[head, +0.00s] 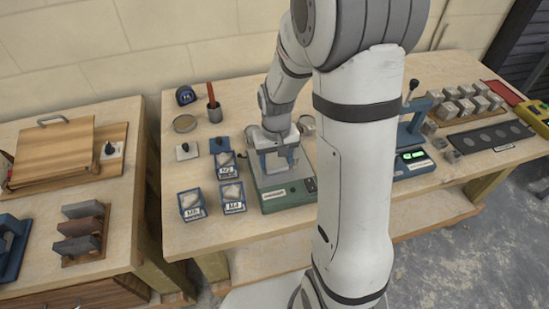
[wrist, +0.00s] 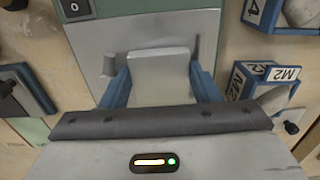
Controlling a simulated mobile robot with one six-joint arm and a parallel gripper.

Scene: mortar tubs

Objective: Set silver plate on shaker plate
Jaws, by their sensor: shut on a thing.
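The silver plate (wrist: 158,72), a pale grey block in the wrist view, sits between the two blue fingers of my gripper (wrist: 160,82). My gripper is shut on it. The shaker (head: 287,196) has a green front panel and stands on the right-hand table in the head view. Its grey shaker plate (wrist: 146,25) fills the area under and beyond the silver plate in the wrist view. My gripper (head: 278,162) is low over the shaker. I cannot tell whether the silver plate touches the shaker plate. My arm hides the shaker's right side.
Blue labelled tubs (head: 193,204) stand close left of the shaker; some show at right in the wrist view (wrist: 262,82). A blue device with a green display (head: 413,161) stands right of my arm. Several metal cubes (head: 468,102) sit at the back right.

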